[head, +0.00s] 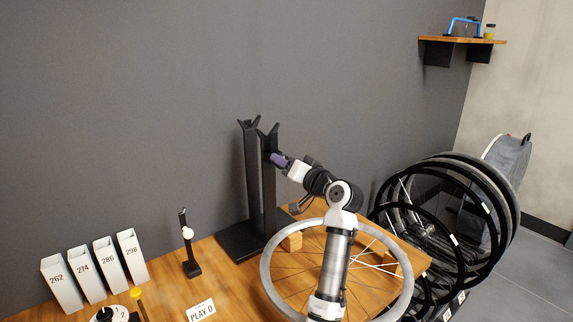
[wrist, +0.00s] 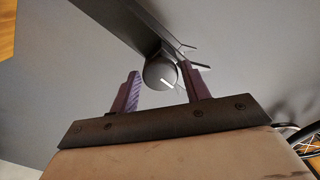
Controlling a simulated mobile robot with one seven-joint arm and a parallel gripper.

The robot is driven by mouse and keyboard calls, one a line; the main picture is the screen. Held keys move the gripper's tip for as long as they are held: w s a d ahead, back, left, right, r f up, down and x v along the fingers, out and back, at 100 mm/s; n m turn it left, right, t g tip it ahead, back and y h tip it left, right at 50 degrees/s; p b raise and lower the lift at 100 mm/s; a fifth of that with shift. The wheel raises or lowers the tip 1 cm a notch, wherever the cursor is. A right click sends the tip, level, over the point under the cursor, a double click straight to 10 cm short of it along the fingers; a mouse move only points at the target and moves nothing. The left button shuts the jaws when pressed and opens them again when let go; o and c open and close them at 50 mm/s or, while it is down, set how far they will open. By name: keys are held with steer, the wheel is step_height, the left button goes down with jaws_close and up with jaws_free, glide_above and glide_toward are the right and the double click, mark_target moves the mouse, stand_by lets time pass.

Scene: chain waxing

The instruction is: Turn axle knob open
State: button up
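The black stand (head: 251,180) with two forked uprights stands on the bench. In the wrist view, the axle knob (wrist: 155,73) is a dark round cap with a white line mark, on the side of an upright (wrist: 122,22). My gripper (wrist: 160,76) is open, with one purple finger on each side of the knob and a visible gap at both sides. In the head view, my gripper (head: 276,158) is beside the top of the right upright and hides the knob there.
A spoked wheel (head: 268,279) lies on the wooden bench (head: 228,284) beneath my arm. Numbered white boxes (head: 107,262), a small black post (head: 190,250) and a "PLAY 0" card (head: 201,311) are on the left. Several wheels (head: 511,200) stand at the right.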

steer(key=shift+o, duration=1)
steer(key=v, duration=1.4)
steer(key=shift+b, duration=0.4)
steer(key=shift+w, duration=0.1)
